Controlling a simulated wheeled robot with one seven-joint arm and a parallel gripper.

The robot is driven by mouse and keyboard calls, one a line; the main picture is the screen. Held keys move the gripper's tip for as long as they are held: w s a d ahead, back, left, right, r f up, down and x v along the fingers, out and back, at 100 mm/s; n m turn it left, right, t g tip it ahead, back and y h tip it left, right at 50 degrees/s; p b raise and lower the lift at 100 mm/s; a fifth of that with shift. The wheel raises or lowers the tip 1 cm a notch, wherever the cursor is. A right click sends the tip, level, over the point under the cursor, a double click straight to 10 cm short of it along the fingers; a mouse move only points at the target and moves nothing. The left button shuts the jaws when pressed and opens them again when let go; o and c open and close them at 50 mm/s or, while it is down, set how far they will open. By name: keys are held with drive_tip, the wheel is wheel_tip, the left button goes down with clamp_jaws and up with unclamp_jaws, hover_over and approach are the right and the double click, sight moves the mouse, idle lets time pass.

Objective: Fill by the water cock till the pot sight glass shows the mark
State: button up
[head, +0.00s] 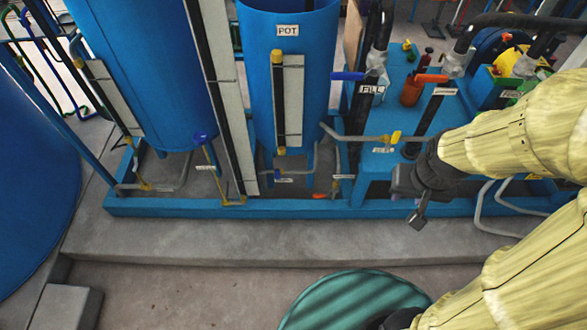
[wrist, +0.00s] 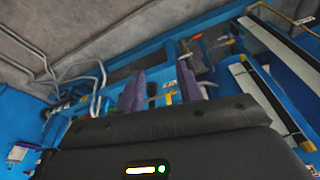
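The blue pot (head: 258,60), labelled POT, stands upright in the head view. Its sight glass (head: 279,105) is a dark strip beside a pale scale board, between yellow fittings; I cannot make out a water level. A blue lever (head: 347,76) sits on a pipe left of a tag that may read FILL. An orange lever (head: 431,78) is on the pipe to its right. I cannot tell which cock is the water cock. My gripper (head: 418,217) hangs right of the pot, apart from the levers. In the wrist view its two fingers (wrist: 160,90) are spread and empty.
A blue frame rail (head: 250,208) runs along a concrete plinth (head: 230,240). A yellow-handled valve (head: 394,137) sits on a grey pipe near my gripper. Bent grey pipes (head: 484,210) stand below my arm. A green round object (head: 335,300) is on the floor in front.

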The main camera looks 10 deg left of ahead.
drive_tip(key=shift+d, duration=0.25)
drive_tip(key=shift+o, duration=0.4)
drive_tip(key=shift+o, duration=0.4)
drive_tip(key=shift+w+f, duration=0.1)
drive_tip(key=shift+f, duration=0.05)
drive_tip(key=w+a+f+n+t+y+b, duration=0.15)
drive_tip(key=w+a+f+t+b, duration=0.25)
drive_tip(key=w+a+f+b, duration=0.7)
drive_tip(key=w+a+f+n+t+y+b, duration=0.15)
drive_tip(key=w+a+f+t+b, duration=0.35)
drive_tip(key=a+f+b, duration=0.65)
drive_tip(key=s+a+f+t+b, duration=0.1)
drive_tip(key=a+f+t+b, duration=0.1)
drive_tip(key=a+f+b, duration=0.2)
drive_tip(key=s+a+f+t+b, duration=0.1)
drive_tip(key=a+f+b, duration=0.3)
drive_tip(key=f, duration=0.7)
drive_tip(key=s+a+f+t+y+b, duration=0.1)
drive_tip(key=a+f+t+b, duration=0.2)
drive_tip(key=f+b, duration=0.3)
wheel_tip(320, 180, down, 2)
drive_tip(key=shift+s+a+f, duration=0.1)
drive_tip(key=shift+s+a, duration=0.15)
drive_tip(key=shift+a, duration=0.4)
